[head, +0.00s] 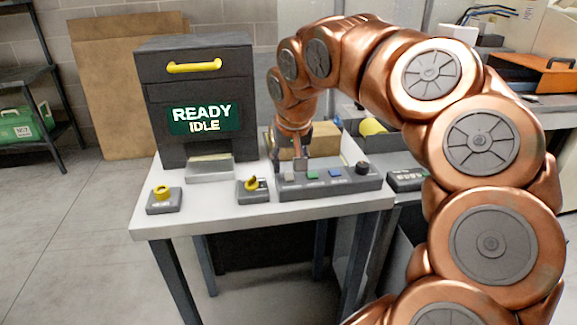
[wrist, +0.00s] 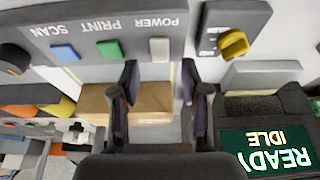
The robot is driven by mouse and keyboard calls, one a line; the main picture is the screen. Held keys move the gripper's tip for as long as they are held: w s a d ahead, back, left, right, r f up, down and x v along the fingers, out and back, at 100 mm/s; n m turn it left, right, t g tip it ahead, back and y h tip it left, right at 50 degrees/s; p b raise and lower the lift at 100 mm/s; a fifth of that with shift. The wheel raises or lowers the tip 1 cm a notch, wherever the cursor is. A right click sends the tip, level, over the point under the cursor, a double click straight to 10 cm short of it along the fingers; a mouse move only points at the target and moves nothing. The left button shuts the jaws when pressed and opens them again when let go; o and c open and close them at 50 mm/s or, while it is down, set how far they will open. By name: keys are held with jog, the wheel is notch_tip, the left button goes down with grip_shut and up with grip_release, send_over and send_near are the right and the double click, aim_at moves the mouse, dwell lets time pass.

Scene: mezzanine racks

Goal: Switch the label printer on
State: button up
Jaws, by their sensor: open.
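The label printer (head: 200,80) is a dark cabinet at the back left of the table; its green screen (head: 202,117) reads READY IDLE, and the screen also shows upside down in the wrist view (wrist: 268,148). A grey control panel (head: 330,188) lies at the table's front right. In the wrist view the panel carries a pale button (wrist: 159,49) marked POWER, a green button (wrist: 109,49) marked PRINT and a blue button (wrist: 65,52) marked SCAN. My gripper (wrist: 159,80) is open and empty, its fingers pointing at the POWER button. In the head view my gripper (head: 293,163) is over the panel's left end.
A yellow selector (head: 252,184) sits left of the panel, and a yellow knob box (head: 164,201) stands at the table's front left. A cardboard box (head: 318,142) is behind the panel. A black knob (head: 362,167) is at the panel's right end.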

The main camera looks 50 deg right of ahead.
jog(key=v, duration=1)
jog(key=shift+a, duration=0.15)
jog(key=shift+r, duration=0.1)
jog(key=a+f+n+g, duration=0.1)
jog(key=a+f+n, duration=0.2)
jog(key=a+f, duration=0.5)
jog(key=s+a+f+n+g+y, duration=0.2)
jog(key=s+a+f+n+g, duration=0.25)
jog(key=s+a+f, duration=1.1)
jog(key=s+p+v, duration=0.2)
jog(key=p+v, duration=0.7)
jog(key=s+a+r+p+v, duration=0.1)
jog(key=s+p+v, duration=0.1)
jog(key=p+v, duration=0.7)
jog(key=shift+w+a+r+t+p, duration=0.2)
jog(key=shift+w+a+t+p, duration=0.15)
jog(key=shift+w, duration=0.15)
jog(key=shift+d, duration=0.15)
